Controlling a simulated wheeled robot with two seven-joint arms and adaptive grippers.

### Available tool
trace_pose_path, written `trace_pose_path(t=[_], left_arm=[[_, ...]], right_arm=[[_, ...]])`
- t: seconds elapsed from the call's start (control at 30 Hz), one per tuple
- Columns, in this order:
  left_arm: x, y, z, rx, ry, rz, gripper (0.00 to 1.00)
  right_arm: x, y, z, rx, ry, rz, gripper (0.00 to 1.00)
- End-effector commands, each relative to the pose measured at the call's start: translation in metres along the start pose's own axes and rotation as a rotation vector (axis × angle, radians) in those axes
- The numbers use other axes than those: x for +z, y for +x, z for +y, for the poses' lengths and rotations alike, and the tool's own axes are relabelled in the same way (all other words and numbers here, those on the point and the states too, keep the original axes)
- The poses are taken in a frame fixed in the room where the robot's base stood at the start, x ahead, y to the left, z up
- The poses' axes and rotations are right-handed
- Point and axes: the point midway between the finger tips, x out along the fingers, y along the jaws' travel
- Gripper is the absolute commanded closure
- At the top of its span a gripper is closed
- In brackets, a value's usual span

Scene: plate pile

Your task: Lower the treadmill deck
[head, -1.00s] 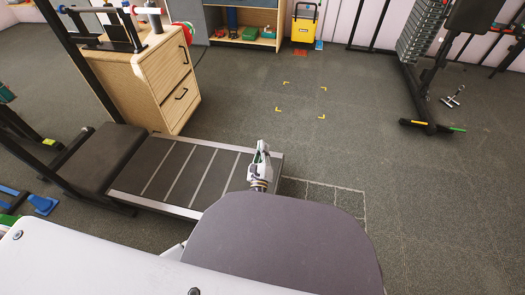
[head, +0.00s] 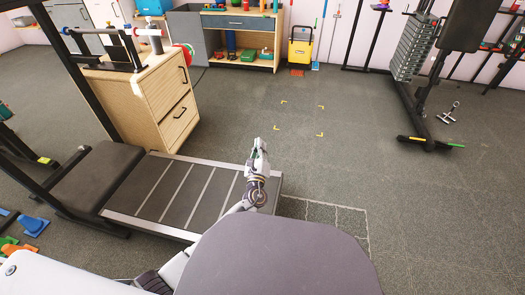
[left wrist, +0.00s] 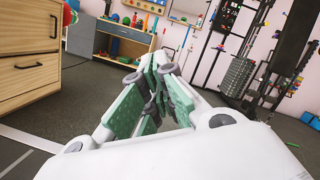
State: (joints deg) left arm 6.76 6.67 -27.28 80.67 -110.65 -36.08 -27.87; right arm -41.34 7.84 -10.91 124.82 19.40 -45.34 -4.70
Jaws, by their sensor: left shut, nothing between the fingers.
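The treadmill deck (head: 183,198), dark with pale cross strips and silver side rails, extends right from a dark padded block (head: 97,180) in the head view. It looks low and roughly level with the floor. I cannot tell its exact tilt. My left gripper (head: 259,143) is shut and empty in front of the deck's right end in the picture, its tips just past the far rail. I see no contact with the deck. In the left wrist view its green-padded fingers (left wrist: 160,62) come together at the tips. My right gripper is not in view.
A wooden drawer cabinet (head: 158,98) stands behind the deck. A weight machine (head: 415,60) is at the upper right. Blue and orange cones (head: 33,224) lie at the lower left. Open floor with yellow corner marks (head: 320,135) lies beyond the gripper.

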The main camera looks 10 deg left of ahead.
Motion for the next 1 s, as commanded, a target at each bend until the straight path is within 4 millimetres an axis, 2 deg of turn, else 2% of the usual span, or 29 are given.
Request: trace_pose_path(t=[0.3, 1.0], left_arm=[[0.015, 0.004, 0.0, 0.0, 0.0, 0.0, 1.0], [0.016, 0.004, 0.0, -0.001, 0.0, -0.001, 1.0]], right_arm=[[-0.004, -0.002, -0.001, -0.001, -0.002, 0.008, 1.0], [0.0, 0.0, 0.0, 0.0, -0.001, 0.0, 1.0]])
